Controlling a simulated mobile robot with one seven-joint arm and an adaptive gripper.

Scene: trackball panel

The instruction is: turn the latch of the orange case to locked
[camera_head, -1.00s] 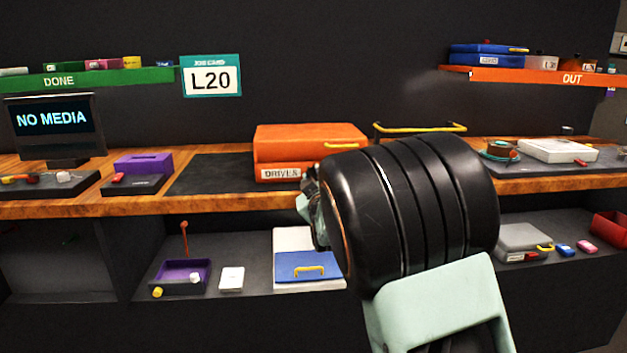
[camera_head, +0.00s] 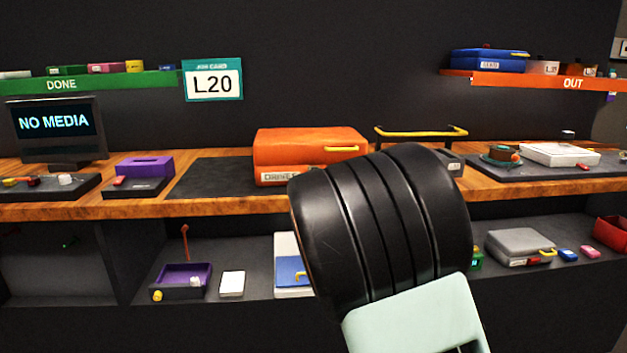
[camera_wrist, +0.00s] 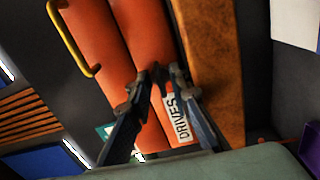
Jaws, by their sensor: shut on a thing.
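The orange case (camera_head: 285,146) lies on the dark mat on the wooden bench, lid down, with a yellow handle (camera_head: 341,149) on top. Its front label, partly covered by my arm in the head view, reads "DRIVES" in the wrist view (camera_wrist: 177,118). In the wrist view, the orange case (camera_wrist: 100,38) fills the upper middle. My gripper (camera_wrist: 156,82) is at its front, beside the label, with the fingers shut on a small dark part that looks like the latch (camera_wrist: 156,72). The latch's angle is unclear. My arm hides the gripper in the head view.
A yellow-handled item (camera_head: 420,132) stands right of the case. A purple box (camera_head: 146,167) and a monitor (camera_head: 55,130) are to the left. The bench edge (camera_head: 230,205) runs below the case. The mat (camera_head: 205,178) is bare left of the case.

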